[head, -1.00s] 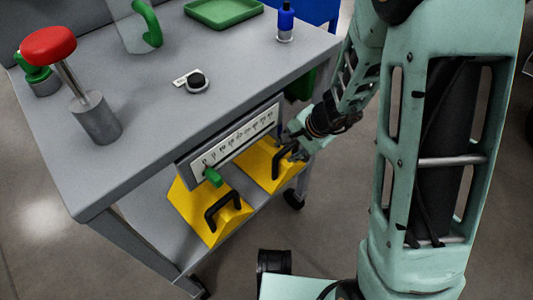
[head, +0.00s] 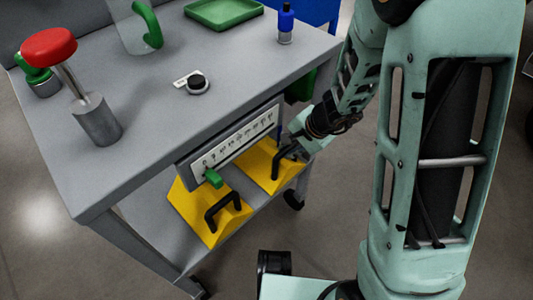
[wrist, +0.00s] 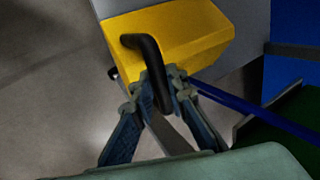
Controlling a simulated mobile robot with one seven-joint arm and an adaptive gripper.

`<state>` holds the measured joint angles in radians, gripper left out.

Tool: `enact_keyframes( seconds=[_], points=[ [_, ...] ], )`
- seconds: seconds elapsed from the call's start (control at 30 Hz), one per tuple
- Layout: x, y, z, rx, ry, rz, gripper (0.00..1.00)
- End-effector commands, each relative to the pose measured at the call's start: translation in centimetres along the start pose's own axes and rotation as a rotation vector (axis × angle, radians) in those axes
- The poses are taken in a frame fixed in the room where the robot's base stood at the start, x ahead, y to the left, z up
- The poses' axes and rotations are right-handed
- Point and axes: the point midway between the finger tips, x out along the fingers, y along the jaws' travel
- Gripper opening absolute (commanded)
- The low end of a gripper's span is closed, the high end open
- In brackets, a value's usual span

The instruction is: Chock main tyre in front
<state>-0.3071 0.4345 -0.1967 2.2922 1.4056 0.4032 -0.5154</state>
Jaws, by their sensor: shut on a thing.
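Two yellow chocks with black handles sit on the lower shelf of the grey cart. The near chock (head: 209,212) stands at the left, below the green-knobbed panel. The far chock (head: 270,163) is to its right, and my gripper (head: 291,148) is at its handle. In the wrist view my gripper (wrist: 161,84) is shut on the black handle (wrist: 151,58) of the yellow chock (wrist: 185,35). The chock appears to be still at the shelf; whether it is lifted cannot be told. No tyre shows in these views.
The cart top (head: 150,130) holds a red-capped plunger (head: 95,115), a green tray (head: 224,12), a blue bottle (head: 285,24) and a black-knobbed part (head: 197,83). The scale panel (head: 235,145) overhangs the chocks. Bare floor (head: 330,220) lies right of the cart.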

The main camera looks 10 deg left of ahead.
Motion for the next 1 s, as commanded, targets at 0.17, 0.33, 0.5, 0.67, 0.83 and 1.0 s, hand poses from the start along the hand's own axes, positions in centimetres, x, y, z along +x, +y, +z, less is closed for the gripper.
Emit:
enact_keyframes(
  seconds=[0.17, 0.33, 0.5, 0.67, 0.83, 1.0],
  points=[
    [-0.9, -0.6, -0.1, 0.0, 0.001, -0.004, 0.0],
    [-1.6, -0.9, -0.1, -0.001, 0.001, -0.004, 0.0],
    [-2.3, -1.3, -0.1, 0.0, 0.001, -0.003, 0.0],
    [-2.7, -1.4, -0.1, 0.0, 0.001, -0.003, 0.0],
    [-2.6, -1.4, -0.1, 0.0, 0.001, -0.003, 0.0],
    [-2.7, -1.4, -0.1, 0.0, 0.001, -0.003, 0.0]
  ],
)
